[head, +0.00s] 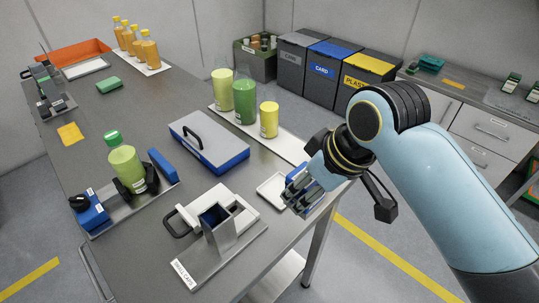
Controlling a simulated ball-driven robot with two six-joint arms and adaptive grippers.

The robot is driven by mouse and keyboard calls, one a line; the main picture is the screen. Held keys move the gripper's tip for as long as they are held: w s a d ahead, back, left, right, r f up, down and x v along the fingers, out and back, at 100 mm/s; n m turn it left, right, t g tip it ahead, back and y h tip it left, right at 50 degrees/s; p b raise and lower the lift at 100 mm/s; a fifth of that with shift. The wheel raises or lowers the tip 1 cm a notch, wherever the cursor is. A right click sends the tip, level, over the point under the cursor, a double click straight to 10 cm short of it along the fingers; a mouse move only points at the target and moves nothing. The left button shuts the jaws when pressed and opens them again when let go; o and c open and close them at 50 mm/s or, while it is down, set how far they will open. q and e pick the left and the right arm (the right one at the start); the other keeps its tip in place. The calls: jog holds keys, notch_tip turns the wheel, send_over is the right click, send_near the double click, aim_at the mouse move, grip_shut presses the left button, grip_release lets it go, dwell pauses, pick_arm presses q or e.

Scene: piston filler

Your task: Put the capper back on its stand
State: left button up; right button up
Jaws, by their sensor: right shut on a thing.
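My right gripper (300,195) is over the right edge of the table, beside a small white tray. It is shut on a blue thing (296,175), which seems to be the capper. The fingers hide most of it, so its full shape and tilt cannot be told. A grey metal base with an upright, open square sleeve (220,236) stands at the front of the table, left of the gripper, and looks like the stand. The held thing is apart from this sleeve. My left gripper is not in view.
A grey-and-blue case (208,143), a green bottle in a holder (125,168) and a small white tray (271,191) are nearby. Green and yellow bottles (244,101) stand farther back. The left front tabletop is bare.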

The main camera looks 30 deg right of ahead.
jog(key=shift+w+a+r, duration=0.25)
jog(key=shift+r, duration=0.1)
jog(key=shift+w+d+f, duration=0.1)
jog(key=shift+w+f, duration=0.25)
jog(key=shift+w, duration=0.25)
jog(key=shift+w+d+f, duration=0.1)
jog(key=shift+w+f, duration=0.25)
jog(key=shift+w, duration=0.25)
jog(key=w+f, duration=0.1)
jog(key=w, duration=0.1)
jog(key=w+d+f, duration=0.1)
jog(key=w+f, duration=0.1)
jog(key=w, duration=0.1)
jog(key=w+f, duration=0.1)
jog(key=w, duration=0.1)
jog(key=shift+w+d+f+p, duration=0.15)
jog(key=shift+w+f+p, duration=0.15)
jog(key=shift+w, duration=0.05)
jog(key=shift+w+d+f, duration=0.15)
jog(key=shift+w+f, duration=0.35)
jog(key=shift+w, duration=0.1)
notch_tip(320, 180, down, 3)
jog(key=shift+f, duration=0.4)
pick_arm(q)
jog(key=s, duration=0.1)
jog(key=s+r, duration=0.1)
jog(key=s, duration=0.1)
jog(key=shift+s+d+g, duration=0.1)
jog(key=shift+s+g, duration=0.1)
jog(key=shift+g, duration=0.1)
